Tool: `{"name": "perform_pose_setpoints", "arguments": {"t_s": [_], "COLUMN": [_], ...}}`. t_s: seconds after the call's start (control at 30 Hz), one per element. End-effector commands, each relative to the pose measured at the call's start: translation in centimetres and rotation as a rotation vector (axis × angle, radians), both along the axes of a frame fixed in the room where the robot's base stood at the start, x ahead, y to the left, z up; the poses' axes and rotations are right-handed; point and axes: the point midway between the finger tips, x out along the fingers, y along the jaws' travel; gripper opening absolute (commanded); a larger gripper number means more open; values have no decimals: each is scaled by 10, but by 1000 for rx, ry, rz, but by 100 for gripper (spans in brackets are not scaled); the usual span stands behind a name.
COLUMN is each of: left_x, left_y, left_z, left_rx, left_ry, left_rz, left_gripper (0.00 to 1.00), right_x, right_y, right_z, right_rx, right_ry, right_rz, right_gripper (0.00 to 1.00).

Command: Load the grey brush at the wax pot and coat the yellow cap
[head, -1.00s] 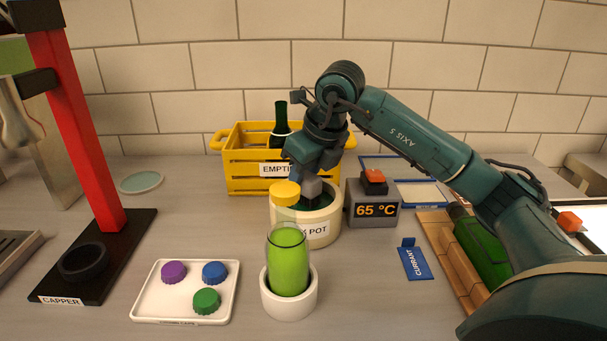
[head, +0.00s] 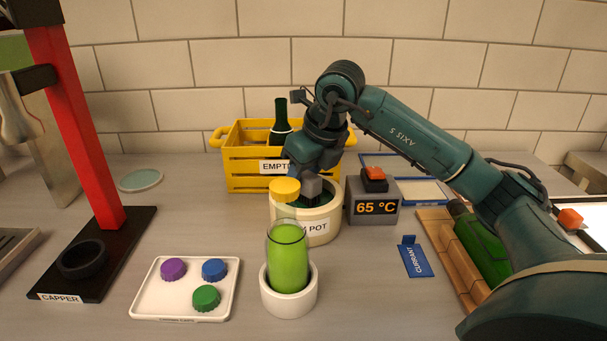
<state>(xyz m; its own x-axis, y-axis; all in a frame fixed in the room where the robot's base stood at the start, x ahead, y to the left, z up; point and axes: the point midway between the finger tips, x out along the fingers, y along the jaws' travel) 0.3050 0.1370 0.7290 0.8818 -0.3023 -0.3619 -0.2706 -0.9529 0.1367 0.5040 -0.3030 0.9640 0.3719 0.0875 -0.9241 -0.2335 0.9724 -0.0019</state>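The yellow cap (head: 285,189) sits on top of a clear-necked bottle of green liquid (head: 288,262), which stands upright in a white round holder (head: 289,303). The cream wax pot (head: 320,227) is just behind the bottle and partly hidden by it. My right gripper (head: 309,172) is over the pot, pointing down, and appears shut on the grey brush (head: 312,187). The brush's dark lower end is down at the pot's opening; its tip is hidden by the rim. I do not see my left gripper.
A heater box reading 65 °C (head: 376,208) stands right of the pot, a yellow crate (head: 245,170) behind. A white tray (head: 150,300) with purple, blue and green caps is front left. The red capper post (head: 75,120) stands left. A blue currant tag (head: 415,260) lies right.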

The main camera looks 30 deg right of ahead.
Motion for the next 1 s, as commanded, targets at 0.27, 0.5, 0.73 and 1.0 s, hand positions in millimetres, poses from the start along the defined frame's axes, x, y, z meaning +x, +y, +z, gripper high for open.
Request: {"name": "perform_pose_setpoints", "arguments": {"t_s": [0.27, 0.5, 0.73, 1.0], "left_x": [0, 0, 0, 0], "left_y": [0, 0, 0, 0], "left_z": [0, 0, 4, 4], "left_rx": [0, 0, 1, 1], "left_ry": [0, 0, 1, 1], "left_rz": [0, 0, 1, 1], "left_gripper": [80, 80, 80, 80], "right_x": [0, 0, 0, 0], "right_y": [0, 0, 0, 0], "right_z": [0, 1, 5, 4], "right_rx": [0, 0, 0, 0], "right_ry": [0, -1, -1, 0], "right_rz": [0, 0, 0, 0], "right_gripper": [39, 39, 39, 34]}}
